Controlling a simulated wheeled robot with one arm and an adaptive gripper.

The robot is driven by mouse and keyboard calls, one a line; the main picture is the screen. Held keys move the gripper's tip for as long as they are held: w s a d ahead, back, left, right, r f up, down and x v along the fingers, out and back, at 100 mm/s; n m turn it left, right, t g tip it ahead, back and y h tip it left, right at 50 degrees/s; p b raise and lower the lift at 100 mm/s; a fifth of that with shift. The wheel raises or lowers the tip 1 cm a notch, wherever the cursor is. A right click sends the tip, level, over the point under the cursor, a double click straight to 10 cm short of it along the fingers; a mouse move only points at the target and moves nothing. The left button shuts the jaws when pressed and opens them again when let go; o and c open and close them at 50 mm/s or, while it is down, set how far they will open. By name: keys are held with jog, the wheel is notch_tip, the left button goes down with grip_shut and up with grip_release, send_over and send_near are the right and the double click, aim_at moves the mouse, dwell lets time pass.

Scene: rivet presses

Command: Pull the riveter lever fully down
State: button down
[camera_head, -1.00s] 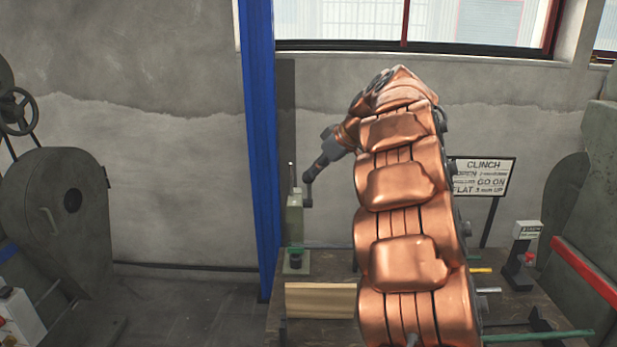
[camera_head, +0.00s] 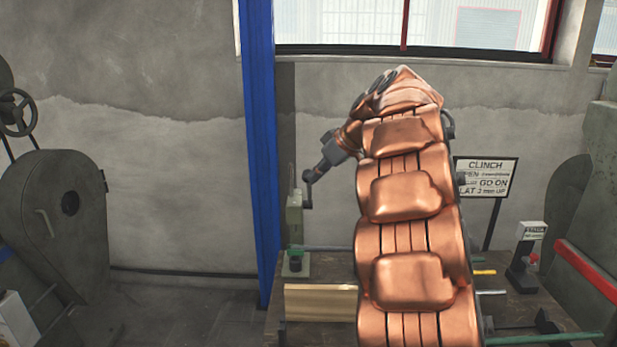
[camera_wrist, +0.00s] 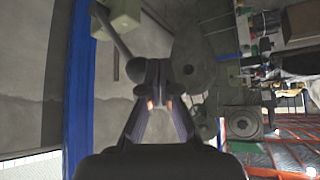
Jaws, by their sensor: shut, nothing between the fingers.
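The green riveter (camera_head: 294,220) stands on the bench at the blue post, left of my arm. Its dark lever (camera_head: 308,192) points up beside the riveter body. My gripper (camera_head: 316,173) is shut and empty, reaching down-left to the lever's upper end. In the wrist view my shut fingers (camera_wrist: 158,75) are right beside the lever's dark ball knob (camera_wrist: 136,69). I cannot tell whether they touch it. The lever's rod (camera_wrist: 116,38) runs from the knob to the pale riveter block (camera_wrist: 119,14). My copper arm hides part of the bench.
The bench (camera_head: 325,338) carries a tan block (camera_head: 320,301) in front of the riveter. A blue post (camera_head: 260,150) stands close left of the riveter. A clinch sign (camera_head: 486,178) and a small button stand (camera_head: 526,255) are at right. A large grey machine (camera_head: 60,225) is at far left.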

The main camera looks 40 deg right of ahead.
jog(key=shift+s+a+f+b, duration=0.35)
jog(key=shift+s+f+b, duration=0.05)
jog(key=shift+b, duration=0.3)
jog(key=shift+s+a+f+b, duration=0.4)
jog(key=shift+s+f+b, duration=0.2)
jog(key=shift+b, duration=0.6)
jog(key=shift+s+a+f+b, duration=0.5)
jog(key=shift+s+b, duration=0.1)
jog(key=shift+b, duration=0.6)
